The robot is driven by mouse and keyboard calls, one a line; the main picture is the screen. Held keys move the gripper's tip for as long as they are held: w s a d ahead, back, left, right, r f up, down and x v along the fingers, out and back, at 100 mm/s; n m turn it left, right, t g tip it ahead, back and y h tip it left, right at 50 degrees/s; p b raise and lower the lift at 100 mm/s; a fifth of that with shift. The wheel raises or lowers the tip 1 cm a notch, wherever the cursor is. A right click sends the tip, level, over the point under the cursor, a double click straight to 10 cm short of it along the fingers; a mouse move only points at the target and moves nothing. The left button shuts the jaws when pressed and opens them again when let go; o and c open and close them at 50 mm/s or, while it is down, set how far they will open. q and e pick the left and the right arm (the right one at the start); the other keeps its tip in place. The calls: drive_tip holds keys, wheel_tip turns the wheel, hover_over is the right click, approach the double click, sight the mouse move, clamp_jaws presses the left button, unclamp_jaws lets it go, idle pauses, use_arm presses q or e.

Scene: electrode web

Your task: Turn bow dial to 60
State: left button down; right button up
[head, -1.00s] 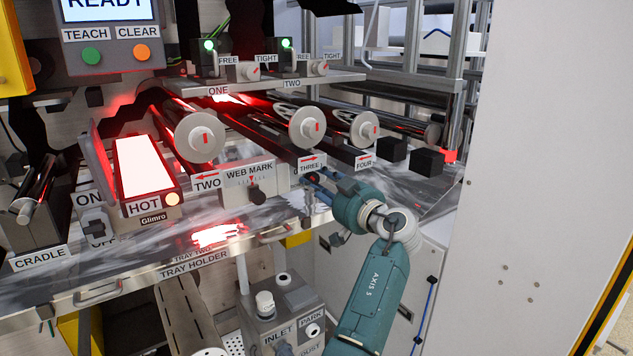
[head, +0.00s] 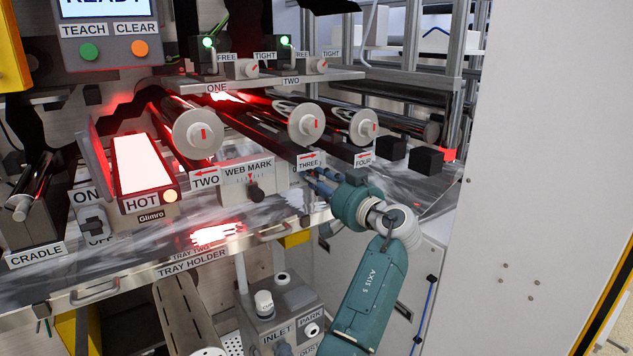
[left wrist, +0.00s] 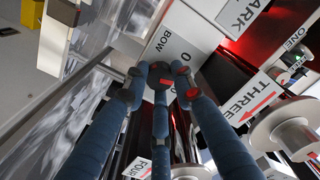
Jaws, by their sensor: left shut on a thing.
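The bow dial (left wrist: 160,72) shows in the left wrist view as a small dark knob with a red mark, on a pale box face lettered BOW (left wrist: 174,48). A 0 is printed on the face near it; other digits are partly covered by my fingers. My left gripper (left wrist: 161,82) has its blue fingers closed around the dial. In the head view my left gripper (head: 318,181) is at the machine's front, just below the THREE sign, and hides the dial there. The dial's exact reading cannot be made out. My right gripper is not in view.
The WEB MARK box (head: 250,182) with its dark knob stands left of the gripper. The THREE sign (head: 309,162) and several rollers lie close above. The tray holder edge (head: 190,262) runs below on the left. A tall white panel (head: 540,170) stands at right.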

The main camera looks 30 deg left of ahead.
use_arm(q)
drive_tip(key=shift+r+m+p, duration=0.2)
drive_tip(key=shift+m+p, duration=0.9)
drive_tip(key=shift+m, duration=2.5)
drive_tip(key=c, duration=1.4)
unclamp_jaws()
drive_tip(key=shift+a, duration=0.1)
drive_tip(key=shift+c, duration=0.2)
drive_tip(key=shift+w+f, duration=0.1)
drive_tip(key=shift+f, duration=0.05)
drive_tip(key=v, duration=1.2)
drive_tip(key=shift+f, duration=0.1)
